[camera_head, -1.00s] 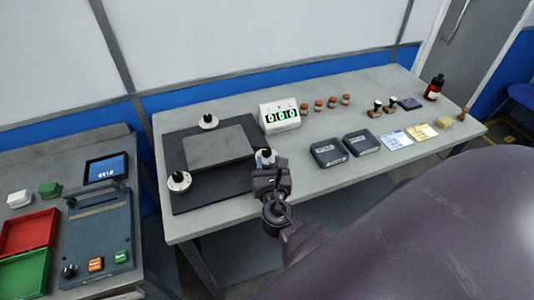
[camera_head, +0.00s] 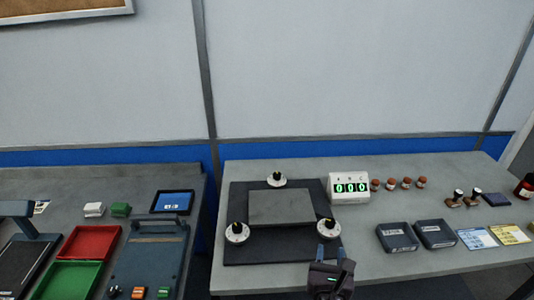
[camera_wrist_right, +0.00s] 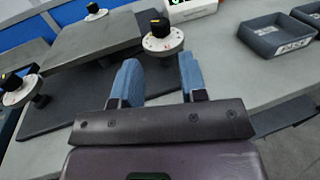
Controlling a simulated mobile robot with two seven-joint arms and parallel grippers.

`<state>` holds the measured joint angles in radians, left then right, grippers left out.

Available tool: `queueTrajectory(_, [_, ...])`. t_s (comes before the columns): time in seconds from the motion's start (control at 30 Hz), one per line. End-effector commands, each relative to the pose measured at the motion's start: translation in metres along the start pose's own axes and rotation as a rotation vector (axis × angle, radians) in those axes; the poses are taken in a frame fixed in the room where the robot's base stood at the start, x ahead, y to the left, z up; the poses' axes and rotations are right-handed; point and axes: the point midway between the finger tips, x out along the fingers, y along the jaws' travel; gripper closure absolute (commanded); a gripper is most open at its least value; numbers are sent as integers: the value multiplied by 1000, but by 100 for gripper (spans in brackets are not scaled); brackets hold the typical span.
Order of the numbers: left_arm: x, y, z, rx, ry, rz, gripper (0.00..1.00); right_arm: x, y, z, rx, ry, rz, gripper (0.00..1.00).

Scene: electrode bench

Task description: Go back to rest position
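My right gripper (camera_head: 328,254) is in front of the dark mat (camera_head: 262,258) on the grey bench. In the right wrist view its two blue fingers (camera_wrist_right: 160,82) stand apart with nothing between them. A white dial with a black knob (camera_head: 327,228) is just beyond the fingertips, apart from them; it also shows in the right wrist view (camera_wrist_right: 163,38). Two similar dials are at the left (camera_head: 237,232) and back (camera_head: 277,180) of the grey plate (camera_head: 282,208). My left gripper is not in view.
A counter display (camera_head: 349,188) reads 000. Two dark bins (camera_head: 397,238) (camera_head: 435,234) lie right of the mat. Several brown-capped bottles (camera_head: 406,183) stand behind them. A second table on the left holds red (camera_head: 90,242) and green (camera_head: 70,279) trays and a blue-grey device (camera_head: 150,262).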

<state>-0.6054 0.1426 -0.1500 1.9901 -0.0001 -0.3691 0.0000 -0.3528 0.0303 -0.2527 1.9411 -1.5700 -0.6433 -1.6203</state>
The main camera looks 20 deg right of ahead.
Motion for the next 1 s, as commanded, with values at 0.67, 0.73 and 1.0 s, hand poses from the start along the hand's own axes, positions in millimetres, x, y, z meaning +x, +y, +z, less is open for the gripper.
queueTrajectory(0.67, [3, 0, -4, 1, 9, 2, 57, -47, -98, -18, 1373, 277, -624, 61])
queueTrajectory(0.73, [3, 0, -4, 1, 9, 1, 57, -60, -102, -22, 1541, 313, -735, 61])
queueTrajectory(1.0, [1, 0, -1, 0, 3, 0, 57, -106, -103, -24, 1991, 418, -1135, 61])
